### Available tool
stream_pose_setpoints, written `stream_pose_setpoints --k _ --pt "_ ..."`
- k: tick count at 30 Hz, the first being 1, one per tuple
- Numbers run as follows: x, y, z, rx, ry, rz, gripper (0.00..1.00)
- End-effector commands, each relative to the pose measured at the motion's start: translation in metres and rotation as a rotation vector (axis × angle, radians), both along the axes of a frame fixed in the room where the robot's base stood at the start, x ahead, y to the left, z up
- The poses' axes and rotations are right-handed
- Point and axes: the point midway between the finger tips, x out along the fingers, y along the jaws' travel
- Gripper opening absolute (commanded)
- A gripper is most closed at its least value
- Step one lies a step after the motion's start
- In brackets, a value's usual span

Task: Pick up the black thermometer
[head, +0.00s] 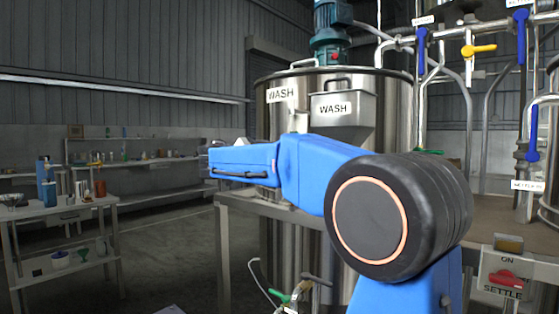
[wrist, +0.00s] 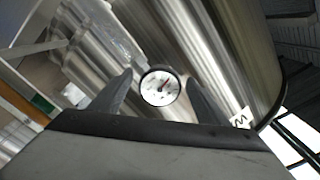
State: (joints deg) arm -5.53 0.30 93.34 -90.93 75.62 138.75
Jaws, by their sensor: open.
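My gripper (wrist: 158,80) is open, with one finger on each side of the dial. Gaps show between the fingers and the rim, and nothing is gripped. In the head view I cannot make out the thermometer, and my blue arm reaches left in front of the WASH tank.
The steel WASH tank (head: 392,115) with a blue motor (head: 332,20) on top stands close behind my arm. Pipes with blue and yellow valve handles (head: 478,50) are at right. A cluttered side table (head: 62,212) is at left. Open floor (head: 170,245) lies between.

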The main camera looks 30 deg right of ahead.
Motion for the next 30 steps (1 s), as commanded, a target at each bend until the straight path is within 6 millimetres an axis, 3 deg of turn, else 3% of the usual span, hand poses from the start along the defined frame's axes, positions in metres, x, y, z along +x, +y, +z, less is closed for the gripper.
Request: stream_pose_setpoints --k 9,15,25,30 --pt "0.003 -0.008 0.000 0.000 0.000 0.000 0.69" --pt "0.003 -0.008 0.000 0.000 0.000 0.000 0.23" --pt "0.003 -0.008 0.001 0.000 0.000 0.000 0.23" --pt "0.003 -0.008 0.017 0.000 -0.003 0.001 0.23"
